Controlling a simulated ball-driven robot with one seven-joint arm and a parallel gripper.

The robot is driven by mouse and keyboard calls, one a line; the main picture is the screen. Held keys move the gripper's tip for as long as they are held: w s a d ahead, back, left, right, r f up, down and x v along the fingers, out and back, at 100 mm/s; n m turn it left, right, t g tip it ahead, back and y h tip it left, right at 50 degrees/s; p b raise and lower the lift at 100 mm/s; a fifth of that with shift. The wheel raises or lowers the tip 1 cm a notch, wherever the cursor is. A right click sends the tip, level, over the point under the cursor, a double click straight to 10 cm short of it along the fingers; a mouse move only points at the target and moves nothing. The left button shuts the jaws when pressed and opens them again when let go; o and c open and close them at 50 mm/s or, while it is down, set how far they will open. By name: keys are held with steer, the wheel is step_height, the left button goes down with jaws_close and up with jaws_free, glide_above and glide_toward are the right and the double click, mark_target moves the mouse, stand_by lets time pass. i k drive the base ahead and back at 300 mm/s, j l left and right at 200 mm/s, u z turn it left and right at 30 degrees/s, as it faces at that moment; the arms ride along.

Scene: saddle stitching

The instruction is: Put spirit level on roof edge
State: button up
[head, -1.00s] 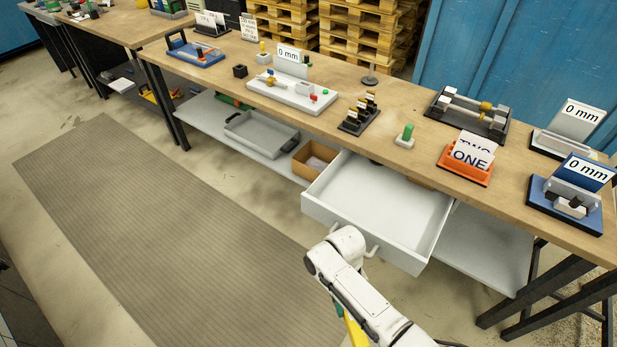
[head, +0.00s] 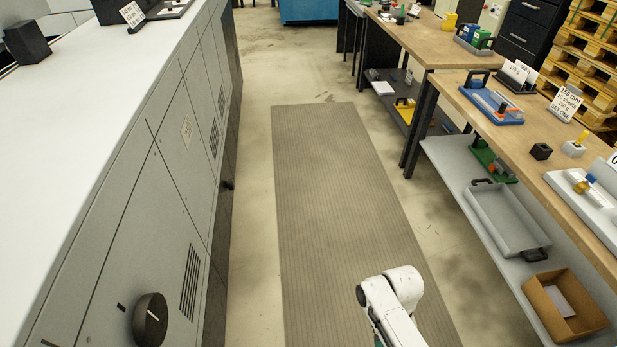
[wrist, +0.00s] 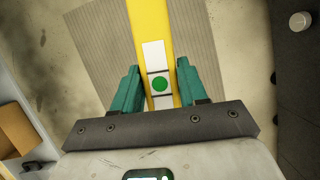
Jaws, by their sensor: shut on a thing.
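The spirit level (wrist: 152,25) is a long yellow bar with a white panel and a green round spot, in the wrist view. My gripper (wrist: 158,75) has teal fingers shut on its two sides. The far end of the level runs out of the top of that view. In the head view the arm hides the level and the gripper. A large grey machine (head: 170,120) stands at the left there, with a flat pale top (head: 80,110). The top's long straight edge (head: 140,125) runs away from me; I take it for the roof edge.
A ribbed mat (head: 330,200) covers the aisle floor between machine and workbench (head: 510,125). Under the bench are a grey tray (head: 505,220) and a cardboard box (head: 560,305). A dark knob (head: 150,320) sticks out of the machine's side. A black block (head: 28,42) stands on its top.

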mark_target(24, 203)
steer(key=i+l+u, duration=0.3)
steer(key=i+u, duration=0.15)
steer(key=i+l+u, duration=0.7)
steer(key=l+u, duration=0.25)
steer(key=i+l+u, duration=0.2)
steer(key=l+u, duration=0.25)
steer(key=l, duration=0.2)
steer(key=i+l+u, duration=0.1)
steer(key=l+u, duration=0.35)
steer(key=l, duration=0.25)
steer(key=l+u, duration=0.45)
steer(key=l, duration=0.25)
steer(key=k+l+u, duration=0.2)
steer(key=l+u, duration=0.3)
steer(key=l, duration=0.2)
steer(key=l+u, duration=0.3)
steer(key=k+l+u, duration=0.2)
steer(key=u, duration=0.15)
steer(key=l, duration=0.1)
